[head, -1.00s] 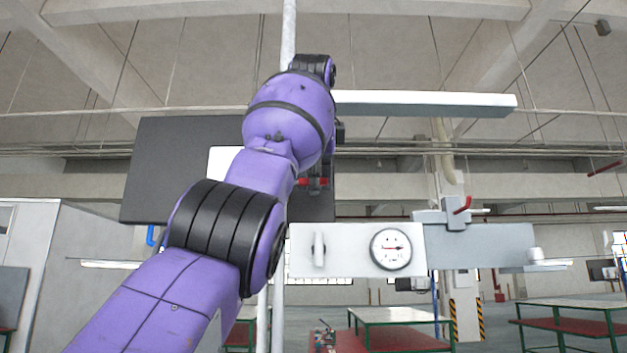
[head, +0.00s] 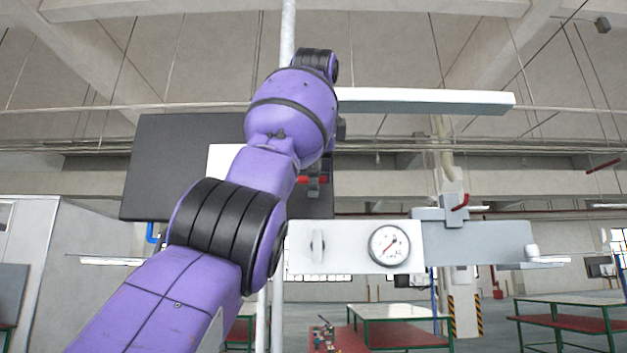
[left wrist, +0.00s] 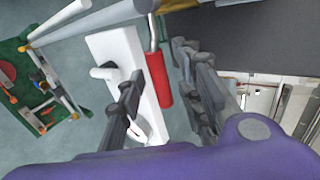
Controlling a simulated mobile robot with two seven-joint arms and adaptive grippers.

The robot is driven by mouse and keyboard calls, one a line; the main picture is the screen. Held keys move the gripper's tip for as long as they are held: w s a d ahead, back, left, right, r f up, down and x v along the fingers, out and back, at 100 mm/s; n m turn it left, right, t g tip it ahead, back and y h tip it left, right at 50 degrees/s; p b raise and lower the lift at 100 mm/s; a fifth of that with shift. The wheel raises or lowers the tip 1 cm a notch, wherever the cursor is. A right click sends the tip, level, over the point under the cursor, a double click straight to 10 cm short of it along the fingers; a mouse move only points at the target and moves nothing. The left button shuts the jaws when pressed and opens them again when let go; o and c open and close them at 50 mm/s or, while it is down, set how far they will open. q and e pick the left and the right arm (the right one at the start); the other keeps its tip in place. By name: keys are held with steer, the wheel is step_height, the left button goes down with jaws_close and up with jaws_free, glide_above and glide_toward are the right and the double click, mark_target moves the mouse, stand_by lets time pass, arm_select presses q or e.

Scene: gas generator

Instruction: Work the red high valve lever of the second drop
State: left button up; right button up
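A red lever handle (left wrist: 159,80) on a metal stem shows in the left wrist view, beside a white panel (left wrist: 118,55). My left gripper (left wrist: 157,63) is open, with one dark finger on each side of the handle in the picture; contact cannot be told. In the head view my purple left arm hides most of this spot, and only a bit of red (head: 307,180) shows past it. Another red lever (head: 460,202) sits on a grey valve body (head: 437,214) to the right. My right gripper is not in view.
A white panel with a round gauge (head: 389,246) is right of my arm. A dark board (head: 160,170) stands behind the arm. A white bar (head: 430,101) juts right above. Tables (head: 385,312) stand lower down.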

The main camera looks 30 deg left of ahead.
arm_select(q)
steer(key=shift+w+a+f, duration=0.1)
steer(key=v, duration=0.7)
steer(key=shift+s, duration=0.25)
stand_by(0.4)
